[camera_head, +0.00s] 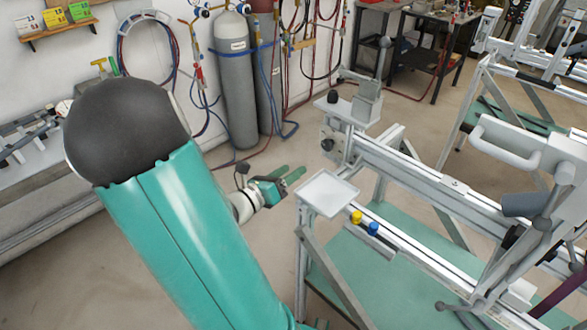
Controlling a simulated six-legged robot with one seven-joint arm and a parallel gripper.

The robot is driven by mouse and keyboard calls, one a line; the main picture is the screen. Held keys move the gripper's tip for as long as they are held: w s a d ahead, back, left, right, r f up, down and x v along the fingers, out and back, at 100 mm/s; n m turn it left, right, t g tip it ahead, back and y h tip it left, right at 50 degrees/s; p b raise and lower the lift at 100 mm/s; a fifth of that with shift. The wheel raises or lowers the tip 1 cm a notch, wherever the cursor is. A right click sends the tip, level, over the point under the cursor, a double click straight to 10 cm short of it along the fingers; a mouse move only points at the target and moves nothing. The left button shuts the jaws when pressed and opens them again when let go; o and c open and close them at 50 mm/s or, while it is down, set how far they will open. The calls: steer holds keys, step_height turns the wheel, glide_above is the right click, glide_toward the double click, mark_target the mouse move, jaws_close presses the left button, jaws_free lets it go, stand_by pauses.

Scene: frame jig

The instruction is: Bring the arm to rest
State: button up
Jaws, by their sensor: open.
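My gripper (289,175) shows in the middle of the head view, past my large teal arm link. Its two green fingers are apart and point to the right, with nothing between them. It hangs in the air just left of the jig frame, above and behind a small white tray (328,192) in the picture. No contact between the gripper and the frame can be made out. My arm's large link covers the left middle of the view and hides part of the floor and bench.
The aluminium frame jig (420,179) fills the right side, with yellow (356,216) and blue (373,229) knobs near the tray. Gas cylinders (236,80) and hoses stand at the back wall. A bench (40,190) is at left. Floor between cylinders and jig is clear.

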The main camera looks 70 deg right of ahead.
stand_by(0.5)
steer(key=w+a+r+m+t+y, duration=0.3)
steer(key=a+m+t+y, duration=0.1)
steer(key=a, duration=0.9)
steer(key=w+a+r+m+t+y, duration=0.4)
steer(key=a+m+y, duration=0.3)
steer(key=a, duration=0.7)
steer(key=w+a+r+m+t+y, duration=0.4)
steer(key=a+m, duration=0.4)
steer(key=a, duration=0.6)
steer(key=shift+t+y, duration=0.3)
steer(key=shift+y, duration=0.5)
steer(key=c, duration=0.4)
steer(key=shift+w+d, duration=0.1)
steer(key=shift+d+m, duration=0.1)
steer(key=shift+m, duration=0.2)
